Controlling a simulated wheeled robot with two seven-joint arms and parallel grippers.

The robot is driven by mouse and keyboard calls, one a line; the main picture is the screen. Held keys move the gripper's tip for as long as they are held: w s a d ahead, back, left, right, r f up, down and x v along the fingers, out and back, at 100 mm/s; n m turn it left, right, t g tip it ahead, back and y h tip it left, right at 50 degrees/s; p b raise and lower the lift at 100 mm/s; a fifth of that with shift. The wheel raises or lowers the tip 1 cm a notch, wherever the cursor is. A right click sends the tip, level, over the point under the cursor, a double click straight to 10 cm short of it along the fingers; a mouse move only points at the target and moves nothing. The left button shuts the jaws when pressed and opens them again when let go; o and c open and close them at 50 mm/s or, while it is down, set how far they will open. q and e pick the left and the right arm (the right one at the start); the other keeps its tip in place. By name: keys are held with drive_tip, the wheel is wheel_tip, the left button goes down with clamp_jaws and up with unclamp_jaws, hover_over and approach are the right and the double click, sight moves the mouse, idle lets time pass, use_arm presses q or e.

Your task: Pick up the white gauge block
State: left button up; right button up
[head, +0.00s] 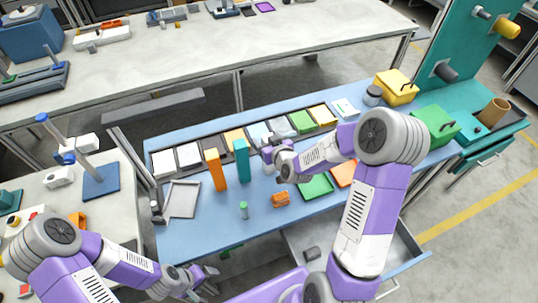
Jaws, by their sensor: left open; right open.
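I cannot pick out the white gauge block with certainty. White flat pieces (163,162) and (188,154) lie at the left end of a dark row tray on the blue table (205,232). My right gripper (268,152) is open above the table, beside the upright teal block (242,160) and near the tray's middle. Its arm hides part of the table to the right. Nothing shows between its fingers. My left gripper (208,281) is open and empty, low in front of the table's near edge.
An orange upright block (215,170), a small green cylinder (244,210) and an orange piece (280,199) stand on the blue table. An open drawer (290,242) juts out in front. Green (434,124) and yellow (396,88) boxes are at right.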

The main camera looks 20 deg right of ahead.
clamp_jaws()
idle(0.3)
drive_tip(key=shift+r, duration=0.1)
